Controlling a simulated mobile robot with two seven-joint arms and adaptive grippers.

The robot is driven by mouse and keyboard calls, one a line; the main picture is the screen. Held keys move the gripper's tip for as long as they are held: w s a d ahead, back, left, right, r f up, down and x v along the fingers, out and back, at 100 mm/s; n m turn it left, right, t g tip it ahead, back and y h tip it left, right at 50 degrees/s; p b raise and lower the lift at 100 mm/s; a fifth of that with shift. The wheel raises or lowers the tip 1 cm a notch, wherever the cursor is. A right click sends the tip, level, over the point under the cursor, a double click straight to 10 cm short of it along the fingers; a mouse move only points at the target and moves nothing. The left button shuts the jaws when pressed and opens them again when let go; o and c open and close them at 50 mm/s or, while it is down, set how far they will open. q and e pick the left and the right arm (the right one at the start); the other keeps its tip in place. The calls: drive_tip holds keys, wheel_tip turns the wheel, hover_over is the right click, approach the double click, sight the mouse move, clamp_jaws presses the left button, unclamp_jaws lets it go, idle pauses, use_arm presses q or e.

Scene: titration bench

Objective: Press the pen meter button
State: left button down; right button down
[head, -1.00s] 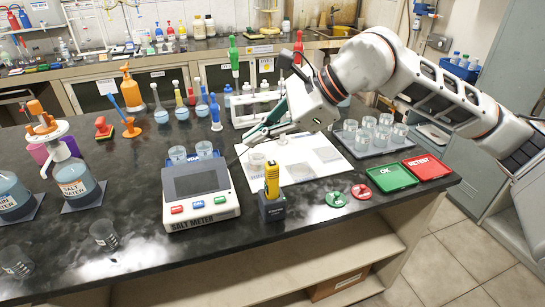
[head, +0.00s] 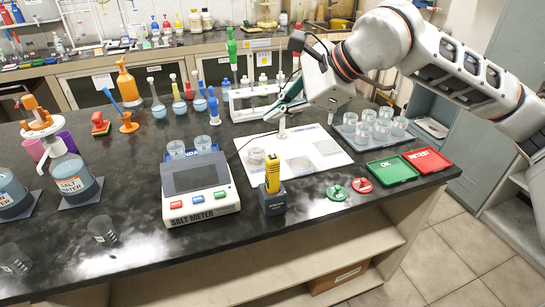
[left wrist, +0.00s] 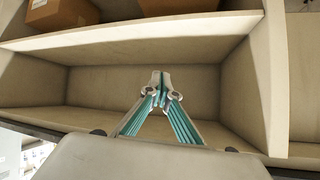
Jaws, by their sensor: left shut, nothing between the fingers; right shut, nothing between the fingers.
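The yellow pen meter (head: 272,176) stands upright in a dark block holder (head: 272,203) at the bench front, right of the salt meter (head: 199,188). Its button is too small to make out. My right gripper (head: 268,116) is shut and empty, above the back of the white board and behind the pen meter, well apart from it. My left gripper (left wrist: 160,80) shows only in the left wrist view, shut and empty, in front of the bench's open shelves.
A white board (head: 318,168) with a beaker (head: 257,158) lies behind the pen meter. Green (head: 337,193) and red (head: 362,185) discs, a green tray (head: 392,170) and a red tray (head: 428,160) lie to the right. A beaker tray (head: 349,137) stands behind.

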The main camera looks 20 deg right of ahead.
sight(275, 157)
wheel_tip(275, 157, down, 7)
drive_tip(key=b, duration=0.4)
drive_tip(key=shift+f, duration=0.35)
idle(1.0)
drive_tip(key=shift+f+b, duration=0.4)
drive_tip(key=shift+b, duration=0.05)
drive_tip(key=shift+f+b, duration=0.35)
drive_tip(key=shift+f, duration=0.2)
idle(0.8)
drive_tip(key=shift+r+p, duration=0.55)
drive_tip(key=shift+r, duration=0.4)
drive_tip(key=shift+r, duration=0.1)
